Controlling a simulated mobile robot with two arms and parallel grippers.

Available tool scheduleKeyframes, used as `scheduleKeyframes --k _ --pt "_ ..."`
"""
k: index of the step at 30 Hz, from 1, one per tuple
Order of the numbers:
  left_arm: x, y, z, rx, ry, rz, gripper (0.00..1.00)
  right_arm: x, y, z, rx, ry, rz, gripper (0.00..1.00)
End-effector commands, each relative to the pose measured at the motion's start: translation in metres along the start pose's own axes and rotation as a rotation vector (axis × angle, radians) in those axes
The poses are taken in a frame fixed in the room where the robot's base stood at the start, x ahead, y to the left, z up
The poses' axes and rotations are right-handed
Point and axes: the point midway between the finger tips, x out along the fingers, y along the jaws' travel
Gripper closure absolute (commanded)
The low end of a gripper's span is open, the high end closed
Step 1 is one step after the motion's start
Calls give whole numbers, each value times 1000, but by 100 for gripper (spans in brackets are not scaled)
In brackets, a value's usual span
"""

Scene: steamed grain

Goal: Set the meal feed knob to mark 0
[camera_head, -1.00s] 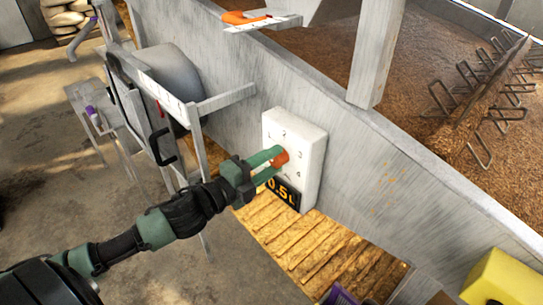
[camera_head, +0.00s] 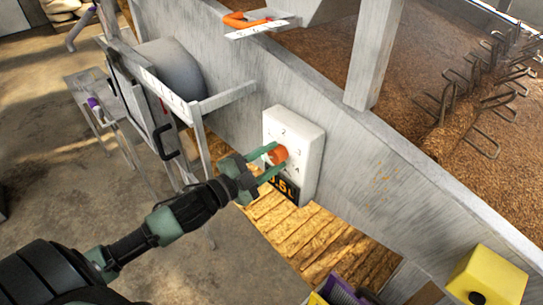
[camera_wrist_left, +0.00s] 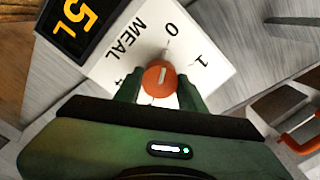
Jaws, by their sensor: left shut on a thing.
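The meal feed knob (camera_head: 278,155) is a round orange knob on a white panel (camera_head: 308,140) fixed to the grey tank wall. My left gripper (camera_head: 271,162) is shut on it, one finger on each side. In the left wrist view the knob (camera_wrist_left: 158,80) sits between the green fingers, and the panel (camera_wrist_left: 140,50) shows the word MEAL and the marks 0, 1 and 4. The white line on the knob points roughly toward the 0. Other marks are hidden behind my gripper. My right gripper is not in view.
A yellow box (camera_head: 490,278) stands at lower right. A grey machine with a black handle (camera_head: 166,142) stands left of the panel. The tank holds brown grain (camera_head: 430,80).

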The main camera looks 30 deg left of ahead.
Motion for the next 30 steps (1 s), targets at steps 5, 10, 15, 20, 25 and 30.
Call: scheduleKeyframes --k 5,10,15,20,25,30 --pt "0 0 0 -10 0 -1 100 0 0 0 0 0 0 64" --pt "0 0 0 -10 0 -1 100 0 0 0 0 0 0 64" --pt "0 0 0 -9 0 -1 39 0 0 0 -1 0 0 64" --pt "0 0 0 -8 0 0 39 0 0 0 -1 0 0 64" --pt "-2 1 0 -7 0 0 39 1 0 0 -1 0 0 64" --pt "-17 3 2 -8 -1 2 39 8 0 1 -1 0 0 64"
